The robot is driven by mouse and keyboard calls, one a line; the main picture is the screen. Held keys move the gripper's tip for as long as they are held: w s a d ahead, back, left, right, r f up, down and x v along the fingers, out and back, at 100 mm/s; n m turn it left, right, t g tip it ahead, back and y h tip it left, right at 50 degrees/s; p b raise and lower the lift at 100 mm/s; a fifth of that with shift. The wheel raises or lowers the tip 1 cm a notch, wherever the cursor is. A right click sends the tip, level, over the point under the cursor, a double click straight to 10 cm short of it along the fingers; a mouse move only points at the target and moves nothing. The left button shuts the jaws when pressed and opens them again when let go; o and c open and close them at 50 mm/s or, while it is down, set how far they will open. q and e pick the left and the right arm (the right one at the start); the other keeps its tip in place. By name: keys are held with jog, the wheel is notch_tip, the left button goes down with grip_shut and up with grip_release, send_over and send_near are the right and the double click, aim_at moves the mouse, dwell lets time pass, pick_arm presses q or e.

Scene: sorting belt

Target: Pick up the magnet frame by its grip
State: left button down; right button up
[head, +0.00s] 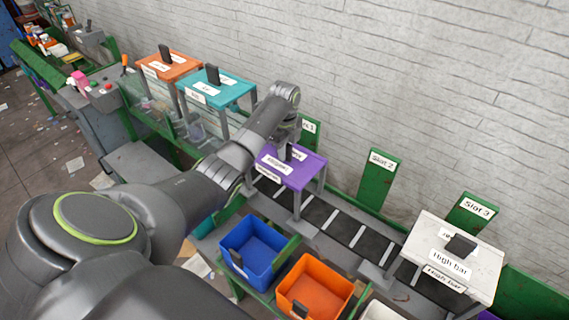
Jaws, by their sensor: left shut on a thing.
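A purple frame (296,174) with white labels stands over the belt near the Slot 1 sign; its label is too small to read surely, but it appears to be the magnet frame. My left gripper (289,152) is shut on the dark upright grip on its top, and the arm partly covers the frame's back. I cannot tell whether its legs touch down. My right gripper is not in view.
An orange frame (170,66) and a teal frame (220,91) stand at the back left. A white High bar frame (470,248) stands at the right by the Slot 3 sign (477,207). The Slot 2 place (347,226) on the belt is empty. Blue (231,248) and orange (322,286) bins sit in front.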

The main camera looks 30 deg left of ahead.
pick_arm(q)
jog(key=shift+w+a+r, duration=0.1)
jog(key=shift+r, duration=0.05)
notch_tip(320, 180, up, 7)
jog(key=shift+r+b, duration=0.2)
jog(key=shift+b, duration=1.05)
jog(key=shift+r+p, duration=0.7)
jog(key=shift+p, duration=0.15)
jog(key=shift+r, duration=0.3)
jog(key=s+a+p, duration=0.1)
jog(key=s+p, duration=0.8)
jog(key=s, duration=0.8)
jog(key=shift+r, duration=0.2)
jog(key=shift+a+f, duration=0.1)
